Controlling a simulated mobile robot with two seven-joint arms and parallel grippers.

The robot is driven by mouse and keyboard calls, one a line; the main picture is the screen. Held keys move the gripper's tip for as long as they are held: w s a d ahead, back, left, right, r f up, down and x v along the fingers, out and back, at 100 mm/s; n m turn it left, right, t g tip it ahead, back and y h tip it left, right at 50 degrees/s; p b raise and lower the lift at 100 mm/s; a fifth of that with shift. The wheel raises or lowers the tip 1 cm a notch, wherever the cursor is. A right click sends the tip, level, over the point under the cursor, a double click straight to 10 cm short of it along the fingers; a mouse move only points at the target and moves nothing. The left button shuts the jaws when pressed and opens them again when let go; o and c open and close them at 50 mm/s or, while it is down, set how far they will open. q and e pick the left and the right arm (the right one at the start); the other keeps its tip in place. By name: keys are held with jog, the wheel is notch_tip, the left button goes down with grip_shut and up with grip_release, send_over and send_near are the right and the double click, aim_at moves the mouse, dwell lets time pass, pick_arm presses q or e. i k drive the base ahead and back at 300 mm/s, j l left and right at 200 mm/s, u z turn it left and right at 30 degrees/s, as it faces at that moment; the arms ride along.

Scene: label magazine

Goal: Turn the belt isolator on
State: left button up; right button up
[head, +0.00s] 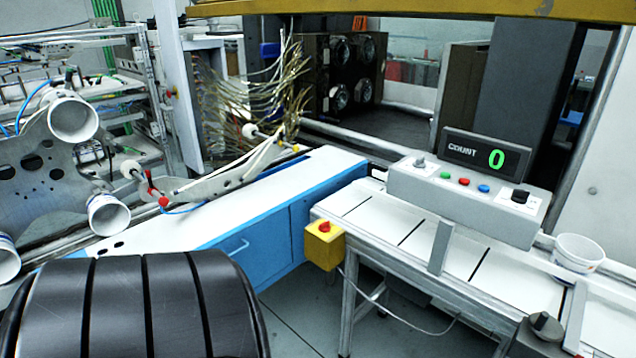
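A yellow box (323,249) with a red rotary knob (324,227) on it, which looks like the belt isolator, is mounted at the left front corner of the white conveyor table (385,236). The knob's exact position is too small to read. A grey control box (465,202) stands on the table's far side with green, red and blue buttons and a black knob (520,196). Neither gripper is in view.
A blue cabinet (262,244) with a white top stands left of the conveyor. A white cup (578,256) sits at the right. A large black ribbed form, unidentified, blocks the lower left. Floor shows between cabinet and conveyor.

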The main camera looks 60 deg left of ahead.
aim_at(324, 227)
jog(key=l+u, duration=0.1)
jog(key=u, duration=0.3)
jog(key=l+u, duration=0.1)
jog(key=u, duration=0.35)
jog(key=l+u, duration=0.1)
jog(key=u, duration=0.7)
jog(key=l+u, duration=0.15)
jog(key=u, duration=0.3)
